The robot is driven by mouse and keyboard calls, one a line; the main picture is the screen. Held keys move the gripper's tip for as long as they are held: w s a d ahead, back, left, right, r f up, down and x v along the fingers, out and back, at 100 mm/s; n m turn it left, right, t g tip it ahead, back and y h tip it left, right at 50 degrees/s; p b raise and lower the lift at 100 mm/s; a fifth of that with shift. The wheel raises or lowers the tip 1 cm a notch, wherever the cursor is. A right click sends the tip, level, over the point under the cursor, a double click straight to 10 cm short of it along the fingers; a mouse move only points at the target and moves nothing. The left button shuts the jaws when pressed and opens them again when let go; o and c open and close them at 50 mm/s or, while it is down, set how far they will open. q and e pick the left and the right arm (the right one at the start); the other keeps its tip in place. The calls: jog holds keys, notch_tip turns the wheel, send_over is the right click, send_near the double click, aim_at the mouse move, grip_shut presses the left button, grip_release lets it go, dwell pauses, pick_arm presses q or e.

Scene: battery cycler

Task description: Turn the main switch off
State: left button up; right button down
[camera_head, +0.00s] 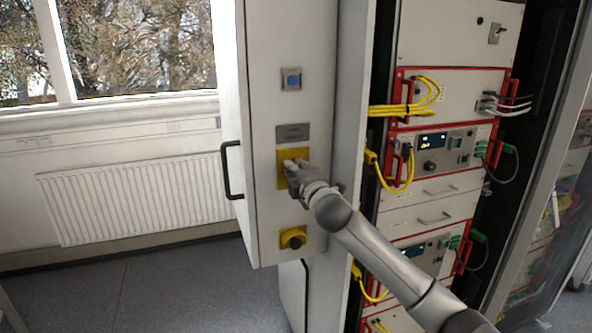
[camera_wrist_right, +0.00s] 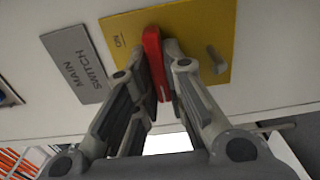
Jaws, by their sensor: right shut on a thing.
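The main switch is a red handle (camera_wrist_right: 155,62) on a yellow plate (camera_wrist_right: 208,30) marked "ON". A grey label (camera_wrist_right: 76,66) reading "MAIN SWITCH" is beside the plate in the wrist view. In the head view the yellow plate (camera_head: 283,180) is on the cabinet's front, below the grey label (camera_head: 292,133). My right gripper (camera_head: 293,166) is at the plate and hides most of the handle there. In the wrist view my right gripper (camera_wrist_right: 157,62) has its fingers on both sides of the red handle, shut on it. My left gripper is not in view.
A blue button (camera_head: 291,80) is above the label, and a yellow-and-black knob (camera_head: 293,238) is below the plate. A black door handle (camera_head: 231,170) is at the left. A rack with yellow cables (camera_head: 405,110) stands at the right. Floor (camera_head: 150,290) is clear at lower left.

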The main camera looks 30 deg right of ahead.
jog(key=c, duration=1.5)
grip_release()
jog(key=v, duration=1.2)
jog(key=shift+f, duration=0.25)
